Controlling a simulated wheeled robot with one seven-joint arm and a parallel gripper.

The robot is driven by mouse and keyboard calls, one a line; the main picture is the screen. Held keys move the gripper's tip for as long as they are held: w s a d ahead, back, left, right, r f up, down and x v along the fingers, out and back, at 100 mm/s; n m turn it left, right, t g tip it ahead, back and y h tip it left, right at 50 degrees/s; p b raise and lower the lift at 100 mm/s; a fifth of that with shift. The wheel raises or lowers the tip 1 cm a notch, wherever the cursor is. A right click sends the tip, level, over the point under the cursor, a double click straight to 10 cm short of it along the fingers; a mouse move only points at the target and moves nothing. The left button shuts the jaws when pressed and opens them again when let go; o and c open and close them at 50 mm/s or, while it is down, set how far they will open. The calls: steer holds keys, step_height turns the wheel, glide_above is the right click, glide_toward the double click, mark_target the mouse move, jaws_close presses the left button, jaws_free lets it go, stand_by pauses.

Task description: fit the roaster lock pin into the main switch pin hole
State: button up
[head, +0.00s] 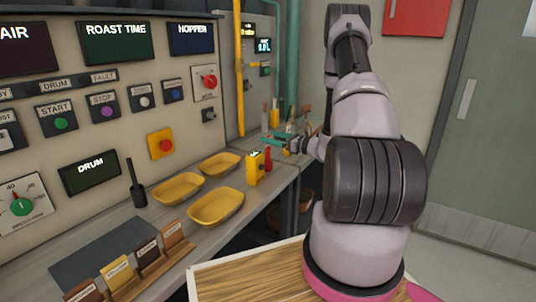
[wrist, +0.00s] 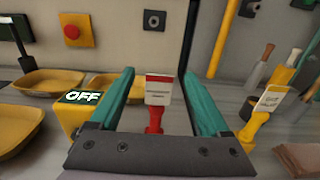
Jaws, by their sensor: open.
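A red pin (wrist: 155,118) with a white, red-topped tag stands upright on the counter between my fingers in the wrist view; the tag's text is unreadable. It also shows in the head view (head: 268,160), beside a yellow box. A yellow pin (wrist: 254,126) with a white and yellow tag stands further right. I cannot tell by label which is the roaster lock pin. My gripper (wrist: 158,80) is open with teal fingers either side of the red pin, holding nothing. A red rotary switch (head: 208,80) is on the wall panel, with a small dark socket (head: 208,115) below it, possibly the pin hole.
The yellow box (wrist: 82,100) reading OFF is close left of my gripper. Yellow trays (head: 216,206) lie on the counter. Handled tools (wrist: 265,62) stand at right in the wrist view. A yellow pipe (head: 239,70) runs down the wall behind.

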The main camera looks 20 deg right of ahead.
steer(key=x, duration=0.5)
steer(key=shift+w+f, duration=0.1)
steer(key=shift+f, duration=0.25)
jaws_close()
steer(key=shift+r, duration=0.1)
